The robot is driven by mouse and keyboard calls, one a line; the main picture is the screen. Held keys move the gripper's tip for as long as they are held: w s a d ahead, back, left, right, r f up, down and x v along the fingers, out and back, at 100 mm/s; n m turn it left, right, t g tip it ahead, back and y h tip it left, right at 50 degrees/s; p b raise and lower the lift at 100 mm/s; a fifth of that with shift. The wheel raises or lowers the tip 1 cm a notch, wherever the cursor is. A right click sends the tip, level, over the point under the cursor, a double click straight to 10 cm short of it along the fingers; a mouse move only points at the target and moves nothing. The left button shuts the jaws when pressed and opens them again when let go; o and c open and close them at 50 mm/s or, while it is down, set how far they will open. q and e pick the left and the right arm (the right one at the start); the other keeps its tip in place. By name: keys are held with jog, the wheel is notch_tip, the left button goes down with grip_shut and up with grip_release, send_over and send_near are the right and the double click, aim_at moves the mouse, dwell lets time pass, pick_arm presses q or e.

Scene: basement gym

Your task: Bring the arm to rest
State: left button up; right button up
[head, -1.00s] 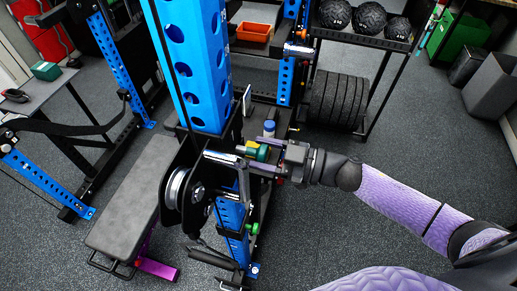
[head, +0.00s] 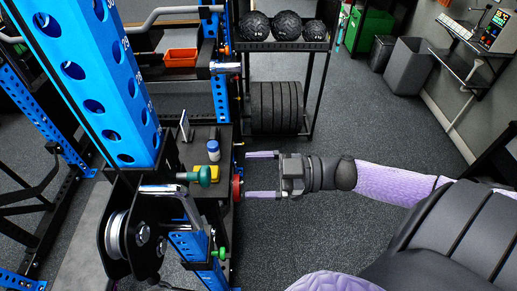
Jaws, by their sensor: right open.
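My right gripper (head: 248,174) reaches in from the right, with its two pale purple fingers spread wide and nothing between them. It is level, just right of the rack's black shelf, above the open floor. My left gripper is not in view.
The blue rack upright (head: 105,85) and a metal pulley (head: 117,235) stand at left. A ball rack (head: 285,45) with black balls and plates is behind. An orange bin (head: 181,57) is at back left. Grey floor (head: 370,125) is clear beyond my right arm.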

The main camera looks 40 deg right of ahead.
jog(key=shift+s+d, duration=0.2)
jog(key=shift+d, duration=0.05)
jog(key=shift+f, duration=0.1)
jog(key=s+d+f+m+h+b, duration=0.1)
jog(key=d+f+m+h+b, duration=0.3)
jog(key=f, duration=0.8)
jog(key=s+d+f+m+t+h+b, duration=0.1)
jog(key=d+f+m+h+b, duration=0.3)
jog(key=f, duration=0.9)
jog(key=s+d+f+m+h+b, duration=0.15)
jog(key=f+h+b, duration=0.4)
jog(key=f, duration=0.65)
jog(key=s+a+f+m+g+h+b, duration=0.1)
jog(key=s+a+f+g+b, duration=0.2)
jog(key=s+f, duration=0.45)
jog(key=s+a+f+m+g+h+b, duration=0.1)
jog(key=s+a+f+g+b, duration=0.25)
jog(key=f, duration=0.65)
jog(key=s+a+f+g+b, duration=0.4)
jog(key=s+f, duration=0.3)
jog(key=s, duration=0.5)
jog(key=shift+s+a+f, duration=0.3)
jog(key=shift+a+f, duration=0.05)
jog(key=shift+a, duration=0.3)
